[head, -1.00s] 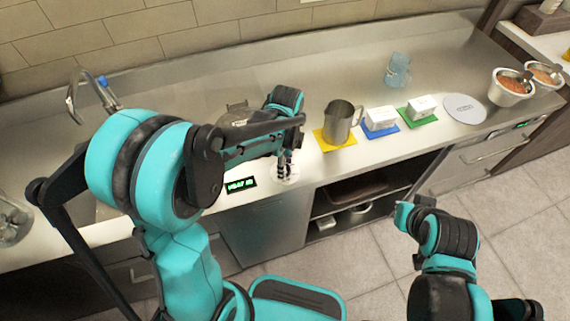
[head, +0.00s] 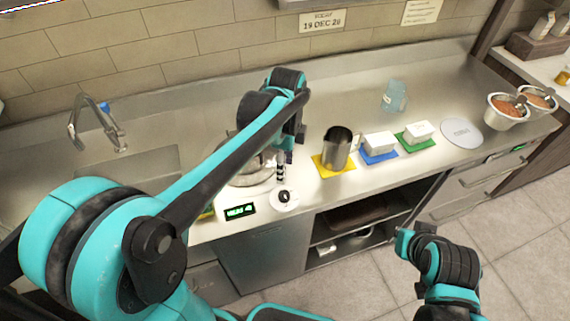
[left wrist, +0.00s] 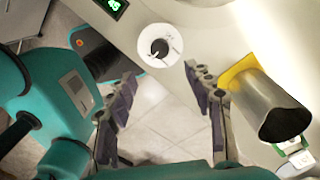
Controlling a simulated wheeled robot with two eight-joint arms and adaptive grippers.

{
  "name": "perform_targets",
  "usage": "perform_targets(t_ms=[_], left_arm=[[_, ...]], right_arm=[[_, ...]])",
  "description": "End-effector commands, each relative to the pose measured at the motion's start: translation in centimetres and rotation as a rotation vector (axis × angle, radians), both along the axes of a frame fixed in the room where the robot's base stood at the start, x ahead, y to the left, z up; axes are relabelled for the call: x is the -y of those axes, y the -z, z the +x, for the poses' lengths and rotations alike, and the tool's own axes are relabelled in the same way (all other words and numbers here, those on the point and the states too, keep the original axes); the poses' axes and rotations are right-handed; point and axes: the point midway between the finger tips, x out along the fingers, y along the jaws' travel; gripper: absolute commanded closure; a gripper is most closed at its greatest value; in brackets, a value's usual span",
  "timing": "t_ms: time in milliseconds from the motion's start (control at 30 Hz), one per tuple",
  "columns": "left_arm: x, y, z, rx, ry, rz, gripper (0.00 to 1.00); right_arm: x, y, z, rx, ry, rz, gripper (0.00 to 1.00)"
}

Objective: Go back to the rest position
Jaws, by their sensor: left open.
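My left gripper (head: 284,168) hangs fingers-down over the counter (head: 340,88), just behind a round white dial with a black knob (head: 284,198). In the left wrist view its two fingers (left wrist: 163,92) are spread apart with nothing between them. The dial shows there too (left wrist: 160,46), beyond the fingertips and apart from them. My right arm (head: 445,262) is folded low in front of the counter at the right. Its gripper fingers do not show.
A metal pitcher (head: 337,148) stands on a yellow mat, right of the left gripper. White blocks sit on blue (head: 379,142) and green (head: 420,130) mats. A pot (head: 250,172) is partly hidden behind my left arm. Sauce bowls (head: 507,110) stand far right. A lit display (head: 240,211) is left of the dial.

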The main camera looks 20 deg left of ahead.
Motion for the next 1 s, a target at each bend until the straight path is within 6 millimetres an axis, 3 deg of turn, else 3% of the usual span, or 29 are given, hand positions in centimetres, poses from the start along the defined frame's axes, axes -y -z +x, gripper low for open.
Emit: perform_targets(t_ms=[667,767,1000], left_arm=[[-0.1,-0.6,-0.3,0.013,-0.032,0.001,0.48],[-0.6,-1.0,-1.4,0.063,-0.147,-0.003,0.48],[-2.5,-1.4,-6.2,0.293,-0.727,-0.090,0.48]], right_arm=[[0.0,0.0,0.0,0.000,0.000,0.000,1.00],[0.0,0.0,0.0,0.000,0.000,0.000,1.00],[0.0,0.1,0.0,0.000,0.000,0.000,1.00]])
